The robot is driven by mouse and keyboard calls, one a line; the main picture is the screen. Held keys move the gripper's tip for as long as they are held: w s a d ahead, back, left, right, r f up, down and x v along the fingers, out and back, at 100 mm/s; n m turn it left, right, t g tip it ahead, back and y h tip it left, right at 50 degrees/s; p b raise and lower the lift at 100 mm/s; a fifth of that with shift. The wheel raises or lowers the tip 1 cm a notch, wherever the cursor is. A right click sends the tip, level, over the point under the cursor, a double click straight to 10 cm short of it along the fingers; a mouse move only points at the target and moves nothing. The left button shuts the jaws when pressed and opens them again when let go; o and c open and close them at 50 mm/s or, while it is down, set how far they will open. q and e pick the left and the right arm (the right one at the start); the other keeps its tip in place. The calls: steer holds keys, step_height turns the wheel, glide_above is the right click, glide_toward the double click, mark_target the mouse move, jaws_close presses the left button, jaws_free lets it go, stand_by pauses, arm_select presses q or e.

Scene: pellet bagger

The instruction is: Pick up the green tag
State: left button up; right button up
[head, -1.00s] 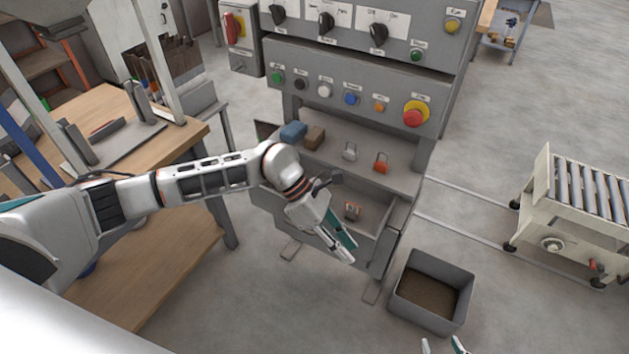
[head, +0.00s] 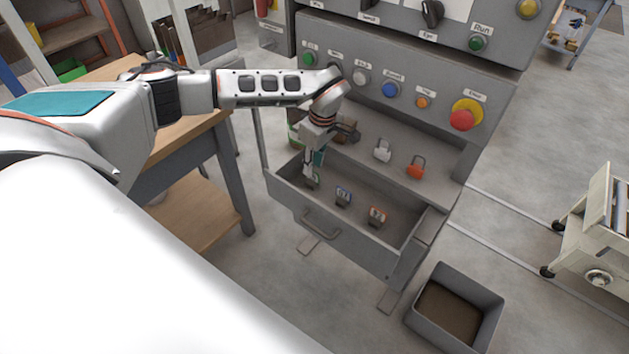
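The drawer (head: 392,262) under the control panel is open. In it, a blue-marked tag (head: 343,196) and an orange-marked tag (head: 377,215) stand in a row. At the row's left end a small dark greenish piece (head: 314,182) shows, probably the green tag, mostly hidden by my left gripper. My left gripper (head: 310,175) points down into the drawer's left part, with its fingertips at this piece. I cannot tell whether the fingers are open, touching it or shut on it. My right gripper is out of view.
On the shelf above the drawer are a grey padlock (head: 382,152), a red padlock (head: 415,169) and a brown block (head: 352,130) partly behind my wrist. A grey bin (head: 486,322) stands on the floor at right. A wooden bench (head: 190,133) is at left.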

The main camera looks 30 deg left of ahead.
mark_target(313, 178)
arm_select(q)
steer(key=f, duration=0.4)
steer(key=shift+w+a+b, duration=0.1)
steer(key=shift+a+b, duration=0.1)
steer(key=shift+b, duration=0.2)
steer(key=shift+a+f, duration=0.1)
steer(key=shift+f, duration=0.25)
steer(key=shift+w, duration=0.1)
steer(key=shift+c, duration=0.5)
jaws_close()
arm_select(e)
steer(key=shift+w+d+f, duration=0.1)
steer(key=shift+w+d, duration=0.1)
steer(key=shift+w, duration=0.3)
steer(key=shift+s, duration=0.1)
